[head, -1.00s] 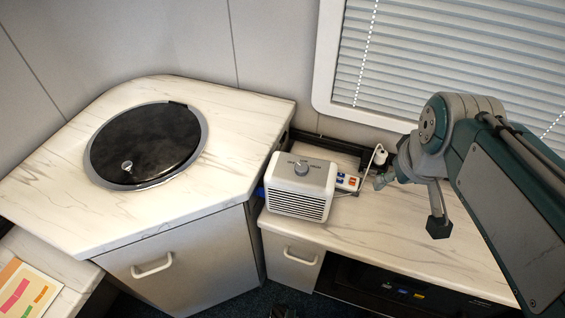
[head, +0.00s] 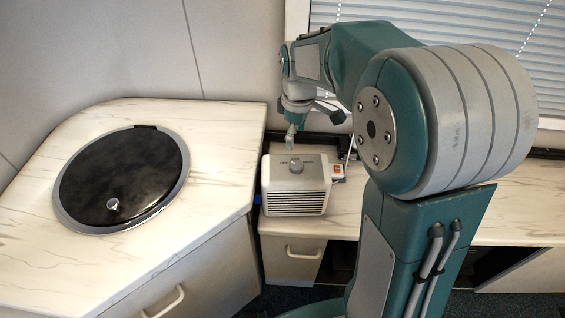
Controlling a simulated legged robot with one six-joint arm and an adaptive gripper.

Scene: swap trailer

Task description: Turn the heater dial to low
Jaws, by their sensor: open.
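The heater (head: 293,202) is a small white box with a slatted front grille, standing on the marble-look counter right of the corner cabinet. Its round grey dial (head: 296,166) sits on the top face, with small printed marks behind it that are too small to read. My gripper (head: 290,141) points down above the back of the heater's top, just behind and slightly left of the dial. It is open and appears empty and apart from the dial. One finger shows clearly; the other is partly hidden.
A power strip (head: 338,172) with a red switch lies right of the heater, its cable rising behind. A corner cabinet (head: 226,150) with a round black lid (head: 122,178) stands at left. Window blinds (head: 440,22) hang behind. My arm covers much of the right side.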

